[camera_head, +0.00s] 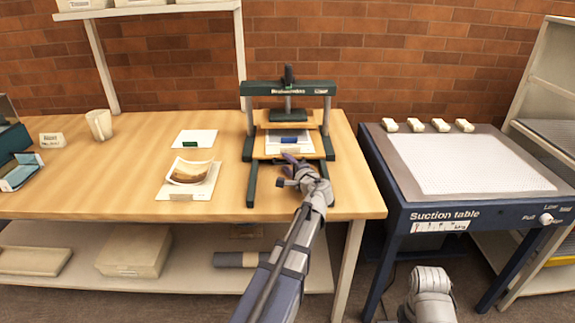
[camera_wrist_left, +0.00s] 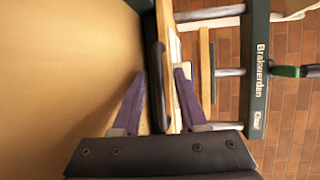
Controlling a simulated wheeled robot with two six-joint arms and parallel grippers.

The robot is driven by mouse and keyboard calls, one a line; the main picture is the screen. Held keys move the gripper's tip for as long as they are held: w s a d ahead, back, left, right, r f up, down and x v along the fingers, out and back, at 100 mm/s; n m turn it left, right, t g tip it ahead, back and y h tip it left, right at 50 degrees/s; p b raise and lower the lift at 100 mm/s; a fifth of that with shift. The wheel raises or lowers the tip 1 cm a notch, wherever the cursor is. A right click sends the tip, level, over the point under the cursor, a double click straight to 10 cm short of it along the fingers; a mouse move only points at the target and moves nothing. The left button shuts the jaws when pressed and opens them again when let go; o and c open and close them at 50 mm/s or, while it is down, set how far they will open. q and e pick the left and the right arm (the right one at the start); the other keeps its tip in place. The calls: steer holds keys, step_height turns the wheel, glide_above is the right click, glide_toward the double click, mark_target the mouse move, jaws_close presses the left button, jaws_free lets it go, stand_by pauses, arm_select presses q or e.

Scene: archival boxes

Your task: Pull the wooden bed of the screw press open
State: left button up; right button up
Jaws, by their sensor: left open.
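The screw press (camera_head: 328,130) has a dark green frame and stands near the table's right end. Its wooden bed (camera_head: 262,153) lies low between the posts, carrying white sheets and a blue item (camera_head: 290,140). My left gripper (camera_head: 289,162) is at the bed's front edge, fingers open. In the left wrist view, the purple fingers (camera_wrist_left: 161,72) stand on either side of the bed's wooden edge (camera_wrist_left: 171,48) and a dark strip (camera_wrist_left: 158,85) along it. I cannot tell whether they touch it. The upper wooden board (camera_wrist_left: 205,75) lies beyond the right finger.
Left of the press on the wooden table (camera_head: 90,185) are a card with a green item (camera_head: 194,138), a curved brown piece on a board (camera_head: 190,172), and a cup (camera_head: 99,124). The suction table (camera_head: 400,175) stands to the right. Bare tabletop lies before the press.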

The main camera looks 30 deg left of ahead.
arm_select(q)
jaws_close()
stand_by(1.3)
